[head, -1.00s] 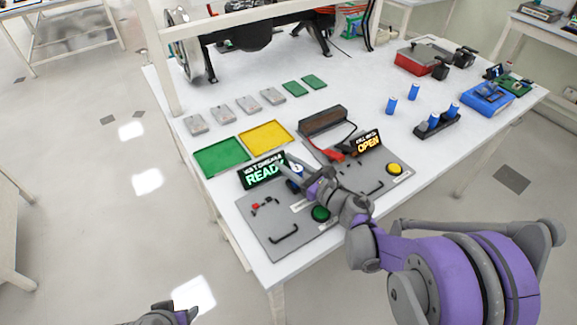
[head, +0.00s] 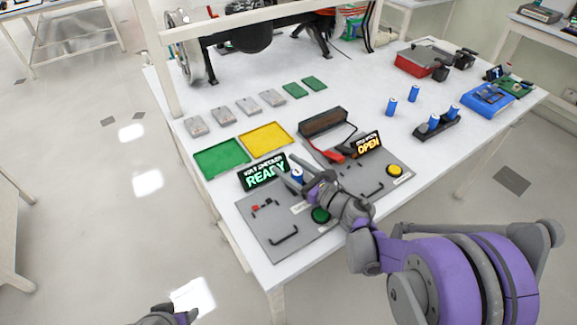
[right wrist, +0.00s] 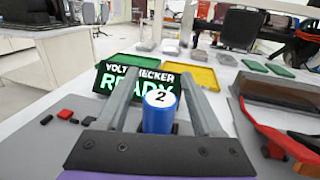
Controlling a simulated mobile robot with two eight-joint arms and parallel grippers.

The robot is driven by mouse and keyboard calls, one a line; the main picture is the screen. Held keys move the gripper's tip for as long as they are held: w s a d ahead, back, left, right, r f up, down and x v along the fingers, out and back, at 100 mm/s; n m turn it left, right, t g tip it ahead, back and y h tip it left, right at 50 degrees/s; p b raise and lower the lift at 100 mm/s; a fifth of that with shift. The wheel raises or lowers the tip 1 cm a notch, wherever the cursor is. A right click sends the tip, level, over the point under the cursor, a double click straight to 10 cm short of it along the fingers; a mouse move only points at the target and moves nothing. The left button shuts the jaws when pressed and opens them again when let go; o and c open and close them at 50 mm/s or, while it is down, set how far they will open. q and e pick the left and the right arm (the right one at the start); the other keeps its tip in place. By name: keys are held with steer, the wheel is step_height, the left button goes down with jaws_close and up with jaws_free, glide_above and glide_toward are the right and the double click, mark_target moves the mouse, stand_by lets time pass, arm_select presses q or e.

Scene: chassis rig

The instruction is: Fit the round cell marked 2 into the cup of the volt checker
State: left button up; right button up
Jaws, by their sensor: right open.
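The round cell marked 2 (right wrist: 160,112) is blue with a white top and stands upright between the spread fingers of my right gripper (right wrist: 163,92). In the head view the cell (head: 297,175) is by the volt checker's lit sign (head: 264,173), which reads READY. My right gripper (head: 302,170) is open, with a finger on either side of the cell. The cell's lower end and the cup are hidden, so I cannot tell how it is seated. The volt checker's grey panel (head: 262,226) lies at the table's front. My left gripper (head: 172,314) shows only partly at the bottom edge.
A second grey panel with a sign reading OPEN (head: 369,145) and a yellow button (head: 395,170) lies to the right. Green (head: 222,158) and yellow (head: 266,138) trays sit behind the checker. Other blue cells (head: 391,105) and a black holder (head: 437,128) stand further right.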

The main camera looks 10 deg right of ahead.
steer(key=v, duration=1.1)
steer(key=shift+s+d+b, duration=0.2)
steer(key=shift+s+b, duration=0.1)
steer(key=shift+s, duration=0.05)
steer(key=d+r+m+h+p, duration=0.2)
steer(key=d+r+m+h, duration=0.35)
steer(key=m, duration=0.85)
steer(key=d+r+m+h+p, duration=0.25)
steer(key=m+h, duration=0.55)
steer(key=m, duration=0.5)
steer(key=s+a+f+m+g+y+p, duration=0.2)
steer(key=s+a+f+m+g, duration=0.1)
steer(key=s+m, duration=0.4)
steer(key=s+a+f+m+g+y+p, duration=0.1)
steer(key=s+a+f+m+g, duration=0.3)
steer(key=s, duration=0.6)
steer(key=a+m+g+p, duration=0.1)
steer(key=a+m+g, duration=0.1)
steer(key=a+m, duration=0.1)
steer(key=shift+s+m+g+y, duration=0.3)
steer(key=shift+m+y, duration=0.05)
steer(key=shift+m, duration=0.45)
steer(key=shift+d+f, duration=0.1)
steer(key=shift+f, duration=0.05)
